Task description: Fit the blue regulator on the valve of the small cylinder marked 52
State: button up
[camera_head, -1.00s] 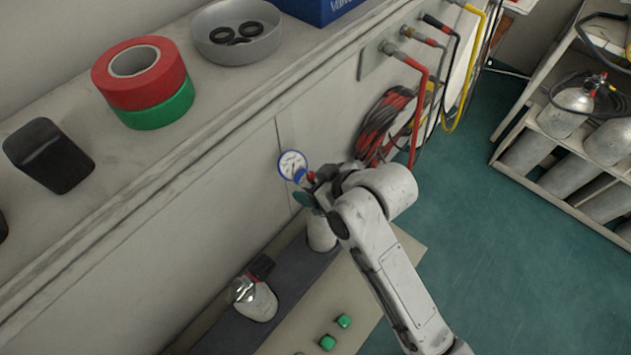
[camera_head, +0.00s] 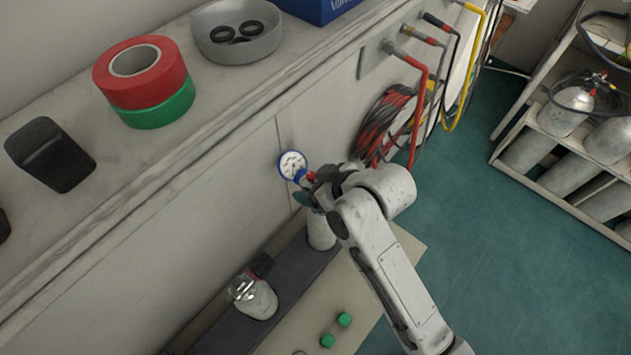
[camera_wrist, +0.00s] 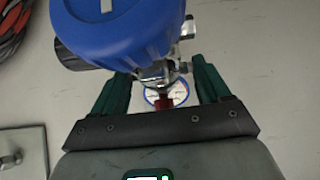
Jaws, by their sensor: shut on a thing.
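My gripper (camera_wrist: 160,82) is shut on the blue regulator (camera_wrist: 122,32), whose blue body fills the top of the wrist view between and beyond the teal fingers. In the head view its round white gauge (camera_head: 293,165) with a blue rim shows beside my gripper (camera_head: 313,186). A small pale cylinder (camera_head: 321,232) stands below my gripper, its top mostly hidden by the gripper and arm. Another small cylinder (camera_head: 259,302) with a metal valve (camera_head: 242,288) stands nearer on the dark strip. No number 52 can be read on either.
A shelf along the wall holds red tape (camera_head: 139,72), green tape (camera_head: 155,110), a grey bowl (camera_head: 237,45) and a dark block (camera_head: 49,155). Green caps (camera_head: 344,320) lie on the bench. Hoses (camera_head: 385,125) hang on the wall. A rack (camera_head: 535,150) of cylinders stands right.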

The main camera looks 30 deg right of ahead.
jog(key=shift+f, duration=0.1)
jog(key=o, duration=1.2)
jog(key=shift+c, duration=0.2)
jog(key=o, duration=0.4)
jog(key=shift+c, duration=0.2)
jog(key=shift+f, duration=0.1)
jog(key=b+v, duration=0.1)
jog(key=v, duration=1)
